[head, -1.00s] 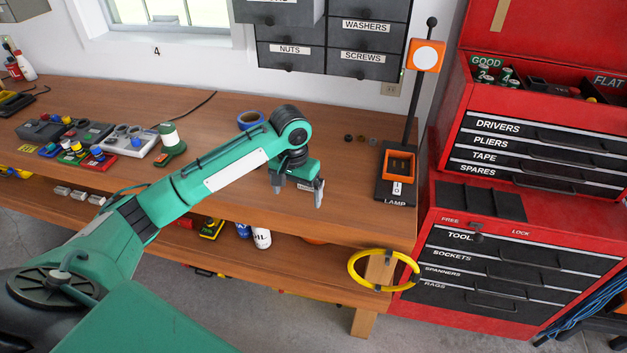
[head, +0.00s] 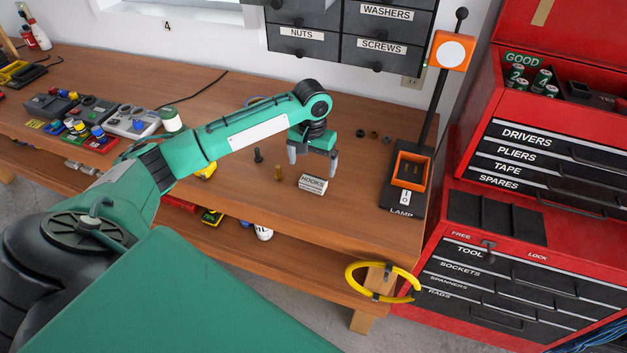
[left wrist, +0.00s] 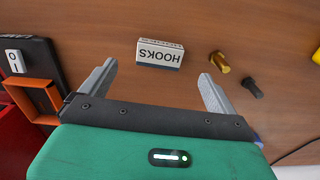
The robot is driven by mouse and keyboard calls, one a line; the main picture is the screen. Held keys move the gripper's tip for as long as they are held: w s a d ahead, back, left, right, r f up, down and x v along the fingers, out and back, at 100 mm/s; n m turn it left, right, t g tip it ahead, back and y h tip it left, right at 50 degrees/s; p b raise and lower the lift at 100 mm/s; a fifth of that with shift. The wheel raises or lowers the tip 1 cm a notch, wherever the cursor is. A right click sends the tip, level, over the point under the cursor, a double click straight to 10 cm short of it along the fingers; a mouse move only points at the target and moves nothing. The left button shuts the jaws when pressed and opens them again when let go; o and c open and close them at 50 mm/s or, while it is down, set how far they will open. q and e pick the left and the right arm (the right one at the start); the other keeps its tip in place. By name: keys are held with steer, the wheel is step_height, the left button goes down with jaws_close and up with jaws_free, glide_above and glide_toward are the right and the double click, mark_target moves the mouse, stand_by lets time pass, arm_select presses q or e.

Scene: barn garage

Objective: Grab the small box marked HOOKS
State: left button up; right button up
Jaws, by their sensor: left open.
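The small white and grey box marked HOOKS (head: 312,184) lies on the wooden workbench, in front of my left gripper in the head view. My left gripper (head: 314,165) is open and empty above the bench, just behind the box. In the left wrist view the HOOKS box (left wrist: 160,54) shows upside down, beyond and between the two fingertips of the left gripper (left wrist: 156,72). The fingers do not touch it. My right gripper is not in view.
Several dark nuts (head: 373,135) lie behind. Bare bench (head: 350,200) surrounds the box.

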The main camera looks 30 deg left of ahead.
mark_target(313, 180)
arm_select(q)
steer(key=shift+w+f, duration=0.1)
steer(key=shift+f, duration=0.5)
steer(key=shift+w+f, duration=0.1)
steer(key=shift+f, duration=0.25)
step_height(313, 180, down, 2)
steer(key=shift+w+f+p, duration=0.1)
steer(key=shift+f+p, duration=0.05)
steer(key=shift+p, duration=0.85)
step_height(313, 180, down, 2)
steer(key=shift+a+f+p, duration=0.1)
steer(key=shift+f+p, duration=0.1)
steer(key=shift+p, duration=0.1)
steer(key=shift+f, duration=0.25)
steer(key=c, duration=1.1)
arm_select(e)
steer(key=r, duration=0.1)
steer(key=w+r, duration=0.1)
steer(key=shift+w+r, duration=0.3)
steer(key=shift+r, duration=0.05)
